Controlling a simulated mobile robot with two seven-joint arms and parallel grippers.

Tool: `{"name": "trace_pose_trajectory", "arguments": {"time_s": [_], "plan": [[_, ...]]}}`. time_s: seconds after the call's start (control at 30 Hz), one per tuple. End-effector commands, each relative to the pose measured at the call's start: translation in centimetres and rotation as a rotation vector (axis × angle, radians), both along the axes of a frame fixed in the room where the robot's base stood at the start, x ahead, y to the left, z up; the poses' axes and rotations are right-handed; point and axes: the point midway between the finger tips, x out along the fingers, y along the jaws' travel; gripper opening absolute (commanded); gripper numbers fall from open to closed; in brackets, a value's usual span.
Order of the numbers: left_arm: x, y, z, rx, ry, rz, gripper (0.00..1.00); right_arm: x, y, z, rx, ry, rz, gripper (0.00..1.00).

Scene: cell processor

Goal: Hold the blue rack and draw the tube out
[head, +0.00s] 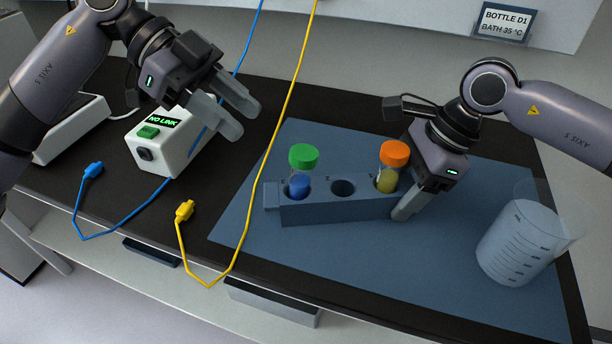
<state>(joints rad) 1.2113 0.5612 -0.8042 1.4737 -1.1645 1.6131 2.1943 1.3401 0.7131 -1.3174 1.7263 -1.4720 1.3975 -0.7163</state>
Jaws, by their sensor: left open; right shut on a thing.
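The blue rack (340,209) stands on a blue mat (360,270). A green-capped tube with blue contents (301,180) sits in its left hole, and an orange-capped tube with yellow contents (388,176) sits in its right hole. The middle hole (342,188) is empty. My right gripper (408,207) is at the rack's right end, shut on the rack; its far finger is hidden. My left gripper (246,116) is open and empty, above the counter to the upper left of the rack, apart from both tubes.
A clear graduated beaker (517,242) stands on the mat at the right. A white box reading NO LINK (170,145) is below my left gripper. A blue cable (92,170) and a yellow cable (184,211) cross the left side. The mat in front of the rack is clear.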

Motion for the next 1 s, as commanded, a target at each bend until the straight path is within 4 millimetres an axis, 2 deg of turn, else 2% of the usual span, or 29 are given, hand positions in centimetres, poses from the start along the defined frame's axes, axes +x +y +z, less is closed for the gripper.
{"name": "trace_pose_trajectory", "arguments": {"time_s": [0.07, 0.1, 0.27, 0.37, 0.67, 1.0], "plan": [[0.0, 0.0, 0.0, 0.0, 0.0, 0.0, 0.43, 0.0, 0.0, 0.1, 0.001, -0.001, 0.001, 0.0], [0.0, 0.0, 0.0, 0.0, -0.001, -0.001, 0.56, 0.0, 0.0, 0.1, 0.001, -0.001, 0.001, 0.0], [-0.1, -0.2, 0.1, -0.002, -0.049, -0.038, 0.56, 0.0, 0.0, 0.1, 0.001, -0.001, 0.001, 0.0], [-0.3, -0.5, 0.2, -0.005, -0.145, -0.111, 0.56, 0.0, 0.0, 0.1, 0.002, -0.001, 0.001, 0.0], [-1.3, -1.7, 0.5, -0.016, -0.587, -0.489, 0.56, 0.0, 0.0, 0.1, 0.001, -0.001, 0.001, 0.0], [-2.2, -2.9, 0.9, -0.024, -1.061, -0.99, 0.56, 0.0, 0.0, 0.1, 0.001, -0.001, 0.001, 0.0]]}}
